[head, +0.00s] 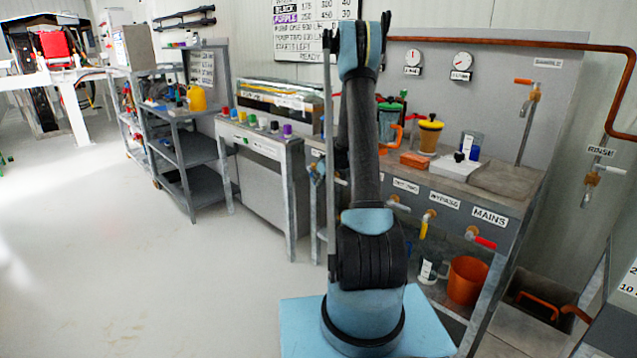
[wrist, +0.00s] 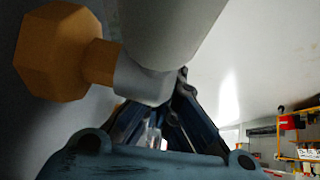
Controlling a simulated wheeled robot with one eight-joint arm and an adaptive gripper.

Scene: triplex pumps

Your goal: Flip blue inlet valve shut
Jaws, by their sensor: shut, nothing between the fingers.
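In the wrist view, my gripper (wrist: 180,82) is shut and empty. Its dark fingers come together just beside a pale grey collar (wrist: 142,82), with a thick pale pipe (wrist: 165,30) above. I cannot tell whether the fingertips touch the collar. A brass hexagonal fitting (wrist: 58,50) joins this collar at upper left. No blue valve handle can be made out in the wrist view. In the head view, my arm hides part of the bench front, and a small blue part (head: 316,168) shows left of it. I cannot tell whether that is the valve or my gripper.
Along the bench front, right of my arm, are a yellow-handled valve (head: 427,222) and a red-handled one (head: 483,241) by the MAINS label. An orange bucket (head: 467,279) stands below. Jars and a sink (head: 508,178) are on top. The floor (head: 150,280) at left is clear.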

